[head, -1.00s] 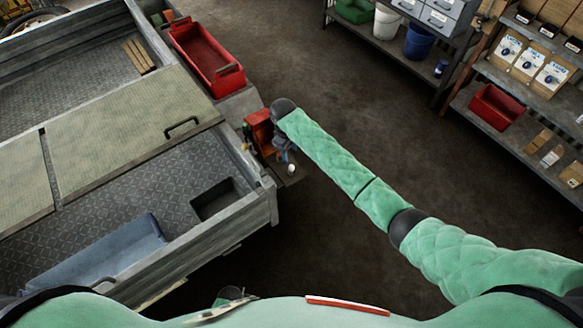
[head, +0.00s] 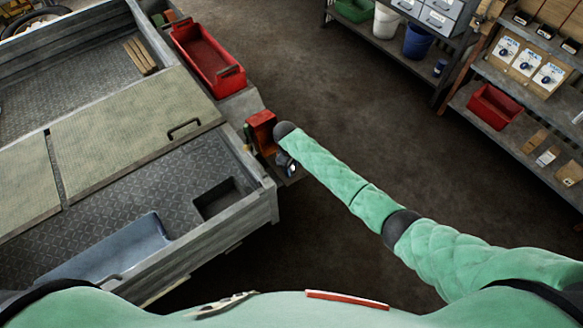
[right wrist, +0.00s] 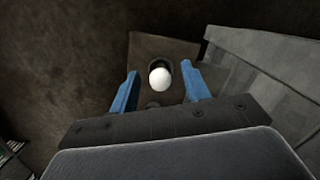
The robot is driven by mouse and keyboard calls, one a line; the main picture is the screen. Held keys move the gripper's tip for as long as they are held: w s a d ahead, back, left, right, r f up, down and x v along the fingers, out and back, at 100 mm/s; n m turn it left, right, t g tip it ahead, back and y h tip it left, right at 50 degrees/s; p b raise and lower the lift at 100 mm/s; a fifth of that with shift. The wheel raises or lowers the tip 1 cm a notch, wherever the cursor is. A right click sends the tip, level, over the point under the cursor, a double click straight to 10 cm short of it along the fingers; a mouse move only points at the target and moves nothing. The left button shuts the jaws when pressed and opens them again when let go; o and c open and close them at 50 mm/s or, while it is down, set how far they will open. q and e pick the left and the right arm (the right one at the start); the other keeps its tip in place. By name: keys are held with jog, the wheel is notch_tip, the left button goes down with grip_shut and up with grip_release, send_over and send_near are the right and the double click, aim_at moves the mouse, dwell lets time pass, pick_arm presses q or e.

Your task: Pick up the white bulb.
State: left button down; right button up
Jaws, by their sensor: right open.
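The white bulb (right wrist: 160,78) shows in the right wrist view, upright in or over a dark round hole on a small brown shelf (right wrist: 148,48). My right gripper (right wrist: 160,86) is open, with one blue finger on each side of the bulb and visible gaps between. In the head view my right gripper (head: 287,165) is at the small shelf by the trailer's corner, and it largely hides the bulb (head: 292,169). I cannot tell from these views how far the fingers are above the shelf. My left gripper is not in view.
The grey trailer side wall (right wrist: 255,85) rises close to the right of the gripper in the wrist view. A red holder (head: 262,128) and a red tray (head: 205,60) are beside the trailer. The floor (head: 330,100) to the right is open, up to the shelving.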

jog(key=shift+f, duration=0.15)
jog(key=c, duration=0.8)
jog(key=shift+c, duration=0.2)
